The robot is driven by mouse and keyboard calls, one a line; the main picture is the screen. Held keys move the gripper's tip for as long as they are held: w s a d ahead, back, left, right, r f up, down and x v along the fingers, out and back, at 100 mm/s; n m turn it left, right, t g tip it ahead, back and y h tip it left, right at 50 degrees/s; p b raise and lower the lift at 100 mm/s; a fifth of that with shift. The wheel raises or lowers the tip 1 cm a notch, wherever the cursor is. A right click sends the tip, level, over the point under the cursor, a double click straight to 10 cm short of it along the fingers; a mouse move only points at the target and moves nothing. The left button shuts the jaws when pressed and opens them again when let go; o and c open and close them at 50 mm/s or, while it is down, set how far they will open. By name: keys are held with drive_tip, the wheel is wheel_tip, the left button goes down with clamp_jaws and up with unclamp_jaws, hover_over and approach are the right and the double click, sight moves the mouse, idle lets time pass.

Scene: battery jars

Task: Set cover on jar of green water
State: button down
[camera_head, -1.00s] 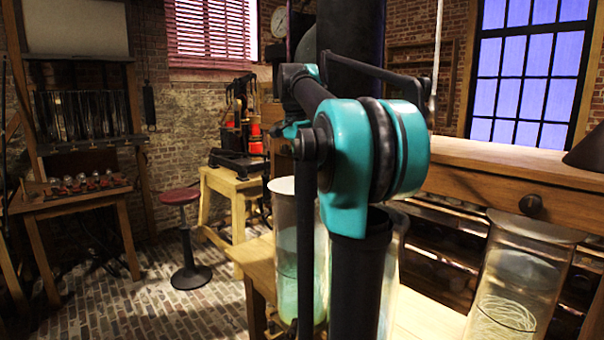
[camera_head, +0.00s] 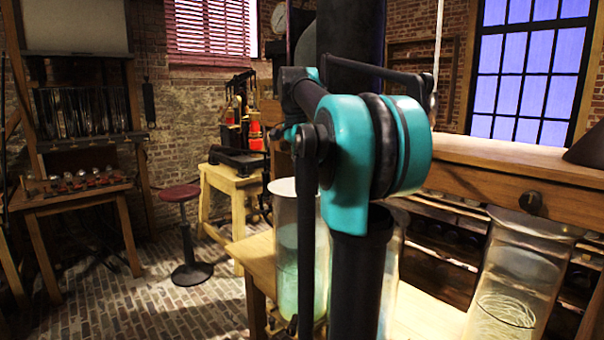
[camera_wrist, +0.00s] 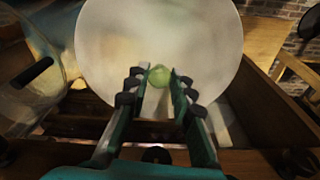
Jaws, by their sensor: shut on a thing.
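The cover (camera_wrist: 165,30) is a round, pale disc with a small greenish knob (camera_wrist: 160,76) at its middle. In the wrist view my gripper (camera_wrist: 160,84) is shut on this knob, and the disc fills the upper middle. A tall glass jar of green water (camera_head: 290,265) stands upright on the bench left of my arm in the head view. A pale, flat surface (camera_head: 284,186) shows at its mouth; I cannot tell if it is the held cover. My arm hides the gripper and part of the jar there.
Another jar, partly hidden, stands behind my arm. A glass jar with pale coils (camera_head: 508,290) stands at the right on the light wooden bench (camera_head: 425,312). A wooden shelf (camera_head: 480,175) runs behind. A red stool (camera_head: 181,193) is on the brick floor at left.

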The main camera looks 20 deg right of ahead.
sight(298, 186)
drive_tip(key=shift+r, duration=0.8)
drive_tip(key=shift+f, duration=0.8)
idle(0.9)
drive_tip(key=c, duration=1.6)
unclamp_jaws()
wheel_tip(298, 186, up, 11)
drive_tip(key=a, duration=0.1)
drive_tip(key=shift+a, duration=0.15)
drive_tip(key=shift+s, duration=0.2)
